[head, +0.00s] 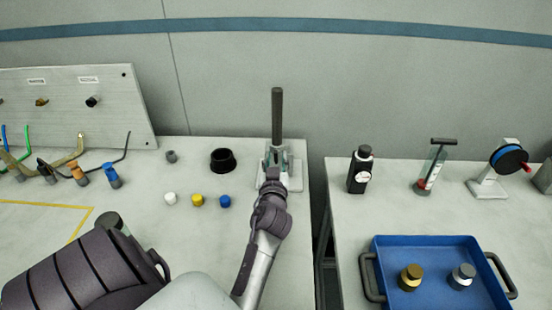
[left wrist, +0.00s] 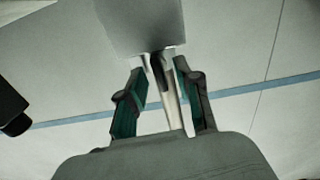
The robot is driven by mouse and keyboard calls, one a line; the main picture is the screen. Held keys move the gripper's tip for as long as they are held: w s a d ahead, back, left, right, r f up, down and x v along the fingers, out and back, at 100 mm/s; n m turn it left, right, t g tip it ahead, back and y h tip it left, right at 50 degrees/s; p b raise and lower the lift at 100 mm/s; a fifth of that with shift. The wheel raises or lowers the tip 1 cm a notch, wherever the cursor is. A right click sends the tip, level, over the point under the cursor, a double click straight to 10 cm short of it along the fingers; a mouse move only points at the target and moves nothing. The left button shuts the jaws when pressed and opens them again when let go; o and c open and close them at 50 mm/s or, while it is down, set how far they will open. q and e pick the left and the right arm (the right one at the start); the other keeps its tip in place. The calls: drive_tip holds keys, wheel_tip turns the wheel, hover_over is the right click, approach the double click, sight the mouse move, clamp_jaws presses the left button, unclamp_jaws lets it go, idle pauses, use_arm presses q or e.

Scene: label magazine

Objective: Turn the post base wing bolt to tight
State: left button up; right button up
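A dark upright post (head: 277,115) stands in a pale base (head: 295,178) at the right end of the left bench. My left gripper (head: 273,160) is at the front of the base, low on the post. In the left wrist view its two green-padded fingers (left wrist: 160,80) stand apart below a grey block (left wrist: 140,25). A small dark piece (left wrist: 158,72), perhaps the wing bolt, shows between them, with gaps visible on both sides. The bolt's shape and any contact are unclear. My right gripper is out of view.
A black ring-shaped cup (head: 222,160), a grey cap (head: 171,156) and white, yellow and blue caps (head: 197,201) lie left of the post. A gap separates this bench from the right one, which holds a black bottle (head: 361,170) and a blue tray (head: 385,243).

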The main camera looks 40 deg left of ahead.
use_arm(q)
clamp_jaws()
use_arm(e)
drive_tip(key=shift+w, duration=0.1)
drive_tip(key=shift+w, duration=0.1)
use_arm(q)
drive_tip(key=shift+m, duration=0.4)
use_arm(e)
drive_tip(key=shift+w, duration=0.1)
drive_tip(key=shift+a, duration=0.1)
